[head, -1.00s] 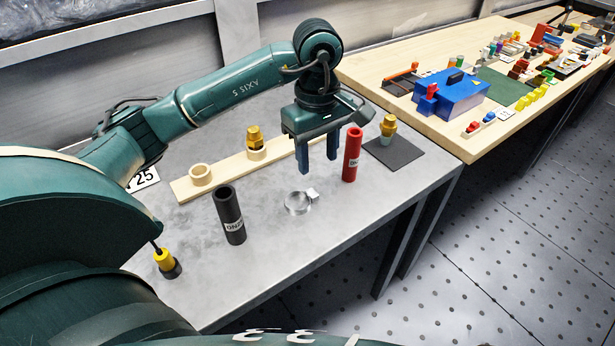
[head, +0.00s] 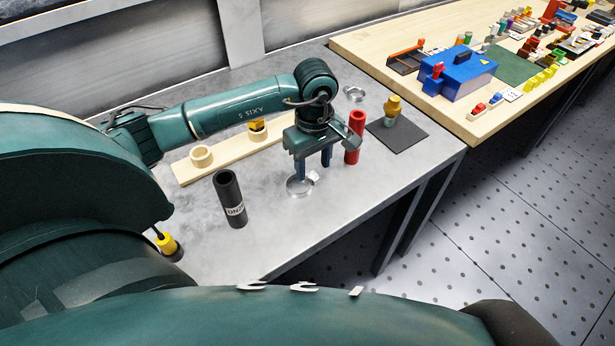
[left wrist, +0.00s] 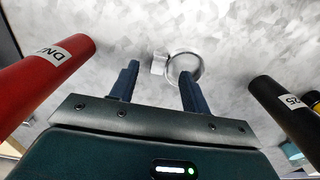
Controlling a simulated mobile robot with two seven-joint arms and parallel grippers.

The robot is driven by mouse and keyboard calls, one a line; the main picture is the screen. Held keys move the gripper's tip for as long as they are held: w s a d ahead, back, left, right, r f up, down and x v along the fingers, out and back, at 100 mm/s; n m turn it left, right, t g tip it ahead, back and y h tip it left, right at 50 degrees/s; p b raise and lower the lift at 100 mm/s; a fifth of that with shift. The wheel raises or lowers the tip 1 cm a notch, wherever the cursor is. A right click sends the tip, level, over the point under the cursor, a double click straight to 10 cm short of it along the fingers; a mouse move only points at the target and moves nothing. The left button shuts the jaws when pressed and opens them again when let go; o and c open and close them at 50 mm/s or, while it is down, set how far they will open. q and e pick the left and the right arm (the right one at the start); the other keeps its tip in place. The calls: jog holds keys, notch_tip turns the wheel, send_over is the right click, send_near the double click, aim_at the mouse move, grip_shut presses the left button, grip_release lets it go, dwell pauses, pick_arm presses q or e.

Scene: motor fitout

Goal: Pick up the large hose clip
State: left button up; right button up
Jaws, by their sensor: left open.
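The large hose clip, a thin silver metal ring (head: 297,188) with a small pale housing at its right side, lies flat on the grey table. My left gripper (head: 313,178) is open and pointing down, low over the clip's housing side. In the left wrist view the clip ring (left wrist: 185,68) lies beyond the right fingertip, with its housing between the two fingertips. The fingers (left wrist: 159,70) hold nothing. I cannot tell whether they touch the clip. A second silver ring (head: 354,93) lies at the back of the table. My right gripper is not in view.
A red hose (head: 354,137) stands close right of my left gripper. A black hose (head: 231,200) stands to the left. A wooden strip (head: 185,171) with a ring and brass fitting lies behind. A brass fitting (head: 392,108) stands on a dark mat (head: 412,135).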

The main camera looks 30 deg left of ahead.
pick_arm(q)
jog(key=shift+f, duration=1.35)
jog(key=shift+c, duration=0.5)
jog(key=shift+a, duration=0.1)
grip_shut()
